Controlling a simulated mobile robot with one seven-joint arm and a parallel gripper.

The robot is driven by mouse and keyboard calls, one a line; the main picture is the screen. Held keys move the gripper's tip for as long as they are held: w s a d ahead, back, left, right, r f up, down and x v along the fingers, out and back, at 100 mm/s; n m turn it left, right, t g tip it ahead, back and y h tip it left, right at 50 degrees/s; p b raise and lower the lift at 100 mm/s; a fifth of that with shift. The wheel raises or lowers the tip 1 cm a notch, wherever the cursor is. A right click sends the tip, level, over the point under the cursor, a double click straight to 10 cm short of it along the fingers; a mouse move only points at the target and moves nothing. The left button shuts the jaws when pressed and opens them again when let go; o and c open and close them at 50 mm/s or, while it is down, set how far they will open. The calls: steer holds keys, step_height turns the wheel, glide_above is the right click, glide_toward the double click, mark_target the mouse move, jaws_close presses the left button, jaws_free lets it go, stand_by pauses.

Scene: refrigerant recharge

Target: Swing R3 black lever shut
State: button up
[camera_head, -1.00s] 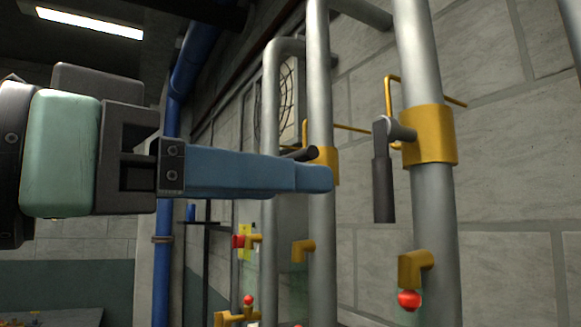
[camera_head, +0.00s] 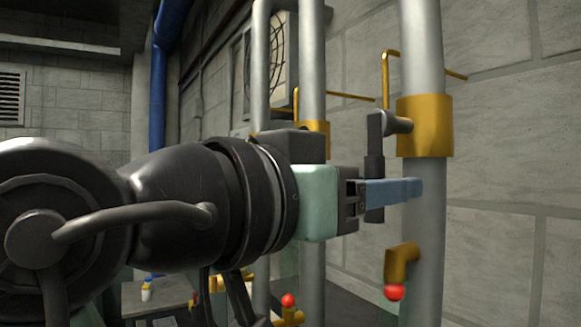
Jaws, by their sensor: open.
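A black lever (camera_head: 375,150) hangs straight down from a grey stem on the yellow collar (camera_head: 425,126) of the nearest grey pipe (camera_head: 423,40). I see no label saying whether this is R3. My gripper (camera_head: 405,190) has blue fingers and reaches in from the left at the height of the lever's lower half. The near finger crosses in front of the lever, and the lever's bottom end shows below it. The fingers overlap in this view, so the gap is hidden. I cannot tell whether the lever is between them or being touched.
A yellow elbow with a red ball (camera_head: 395,292) sticks out below on the same pipe. A yellow bent rod (camera_head: 386,75) rises beside the collar. A second grey pipe (camera_head: 312,60) with a yellow collar stands behind my wrist. A block wall (camera_head: 500,160) closes the right side.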

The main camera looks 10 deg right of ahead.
steer(key=shift+d, duration=0.1)
jaws_close()
stand_by(1.4)
